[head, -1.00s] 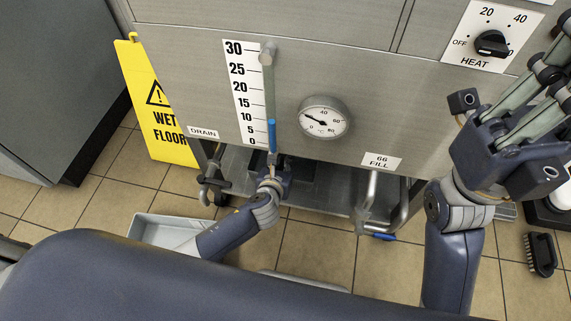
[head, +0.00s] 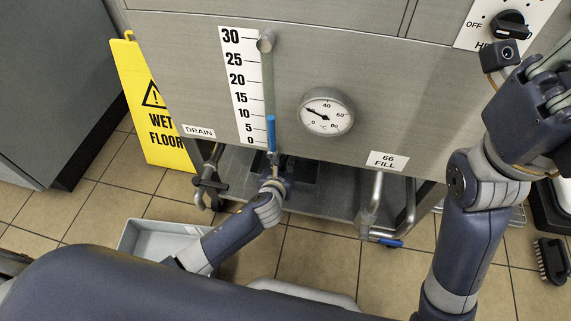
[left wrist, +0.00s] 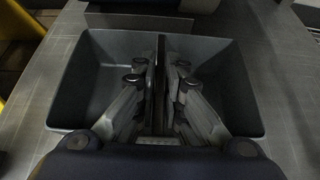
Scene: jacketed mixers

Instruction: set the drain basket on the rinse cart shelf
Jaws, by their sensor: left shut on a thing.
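In the left wrist view a dark grey open box, which looks like the drain basket (left wrist: 85,88), sits below my left gripper (left wrist: 160,58). The fingers are shut on a thin dark upright piece at its middle, perhaps its handle or divider. A grey metal surface lies around the box. In the head view my left gripper (head: 276,170) reaches under the steel tank front, and the basket is mostly hidden there. My right gripper is at the right edge, its fingers partly cut off. I cannot make out the rinse cart for certain.
The steel tank front (head: 200,70) with gauge (head: 326,112) stands over the low metal shelf (head: 335,205). Pipes with a blue-handled valve (head: 388,242) hang right of my left arm. A yellow sign (head: 150,105), light grey tray (head: 165,237) and black brush (head: 551,260) stand around.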

